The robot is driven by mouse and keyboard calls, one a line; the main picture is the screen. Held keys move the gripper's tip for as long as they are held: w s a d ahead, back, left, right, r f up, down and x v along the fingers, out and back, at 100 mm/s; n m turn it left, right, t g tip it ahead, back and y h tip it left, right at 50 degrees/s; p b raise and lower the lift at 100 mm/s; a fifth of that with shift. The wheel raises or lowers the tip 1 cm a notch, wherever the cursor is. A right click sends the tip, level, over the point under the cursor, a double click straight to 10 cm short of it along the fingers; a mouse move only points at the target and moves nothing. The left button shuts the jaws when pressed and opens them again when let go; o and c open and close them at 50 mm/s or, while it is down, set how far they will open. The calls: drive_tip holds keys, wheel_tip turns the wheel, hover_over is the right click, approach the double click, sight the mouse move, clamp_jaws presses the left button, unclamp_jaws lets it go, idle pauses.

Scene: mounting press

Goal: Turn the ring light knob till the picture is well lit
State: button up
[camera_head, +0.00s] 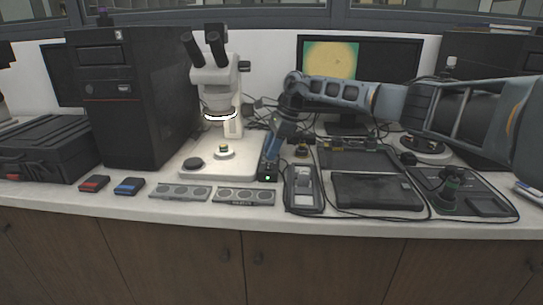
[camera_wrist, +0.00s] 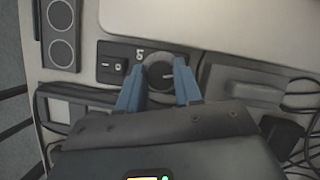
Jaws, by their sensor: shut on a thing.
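The ring light knob (camera_wrist: 158,74) is a round dark dial with a pale pointer line on a small black control box (camera_wrist: 112,62), which has a switch beside the knob. My gripper (camera_wrist: 160,84) has its two blue fingers on either side of the knob, shut on it. In the head view my gripper (camera_head: 268,160) reaches down to the box, and the knob is hidden there. The ring light (camera_head: 219,117) glows white under the microscope (camera_head: 215,75). The monitor (camera_head: 333,61) shows a bright yellow-green picture with a small dark speck.
Two grey trays with round wells (camera_head: 246,196) lie at the bench front.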

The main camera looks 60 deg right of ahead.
drive_tip(key=shift+n+g+y+b, duration=0.35)
drive_tip(key=shift+n+b, duration=0.55)
drive_tip(key=shift+n, duration=0.6)
drive_tip(key=o, duration=1)
drive_tip(key=shift+o, duration=0.2)
drive_tip(key=v, duration=0.7)
drive_tip(key=shift+d+r, duration=0.2)
drive_tip(key=shift+r, duration=0.15)
